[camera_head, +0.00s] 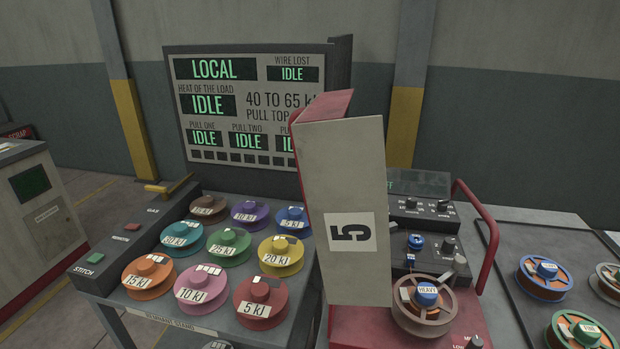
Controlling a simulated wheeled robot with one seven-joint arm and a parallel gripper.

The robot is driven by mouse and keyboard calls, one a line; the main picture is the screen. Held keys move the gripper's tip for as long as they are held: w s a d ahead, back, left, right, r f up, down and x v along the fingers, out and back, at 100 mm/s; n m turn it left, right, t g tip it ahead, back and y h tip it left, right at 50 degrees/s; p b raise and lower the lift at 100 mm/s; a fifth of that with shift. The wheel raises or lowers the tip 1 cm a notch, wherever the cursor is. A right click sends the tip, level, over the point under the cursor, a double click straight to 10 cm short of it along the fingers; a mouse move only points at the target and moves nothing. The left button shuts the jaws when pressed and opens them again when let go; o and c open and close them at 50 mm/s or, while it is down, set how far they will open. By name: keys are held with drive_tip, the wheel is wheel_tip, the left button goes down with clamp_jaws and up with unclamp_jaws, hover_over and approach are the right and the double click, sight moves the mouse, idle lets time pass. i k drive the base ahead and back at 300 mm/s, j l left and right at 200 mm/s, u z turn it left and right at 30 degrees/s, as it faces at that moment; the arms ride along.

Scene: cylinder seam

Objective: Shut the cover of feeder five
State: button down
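The cover (343,270) of feeder five is a grey panel with red edging and a sideways "5" label. It stands up on end, open, in the middle of the head view. The red feeder body (370,330) is below and to its right. An orange-brown spool marked "HEAVY" (425,310) sits on the feeder, uncovered. The cover hides part of the feeder and of the display board behind. My gripper is not in view.
A stand with several colored spools, labeled in kJ (229,246), is left of the cover. A red tubular bar (490,235) rises at the right, near a control box with knobs (420,215). More spools (545,278) lie on the table at the far right.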

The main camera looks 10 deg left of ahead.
sight(341, 164)
drive_tip(key=j, duration=1.65)
drive_tip(key=z, duration=0.05)
